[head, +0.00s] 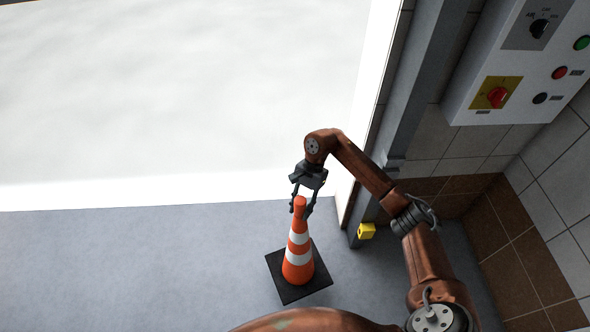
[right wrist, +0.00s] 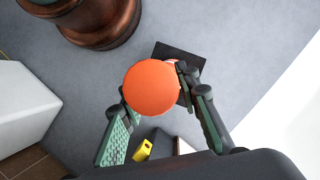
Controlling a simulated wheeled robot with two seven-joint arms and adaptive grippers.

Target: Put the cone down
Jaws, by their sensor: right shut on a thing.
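An orange traffic cone (head: 299,262) with white bands and a black square base stands upright in the head view, low in the middle. My right gripper (head: 303,203) is shut on the cone's top from above. In the right wrist view the round orange tip of the cone (right wrist: 152,88) sits between the two fingers of the right gripper (right wrist: 150,100), and part of the black base shows behind it. The base appears at floor level, but I cannot tell for certain whether it touches the floor. My left gripper is not in view.
A wide bright opening (head: 180,90) fills the upper left. A grey post (head: 415,90) stands at its right edge, with a small yellow block (head: 366,231) at its foot. A control box (head: 515,65) hangs on the tiled wall. The grey floor (head: 130,265) left of the cone is clear.

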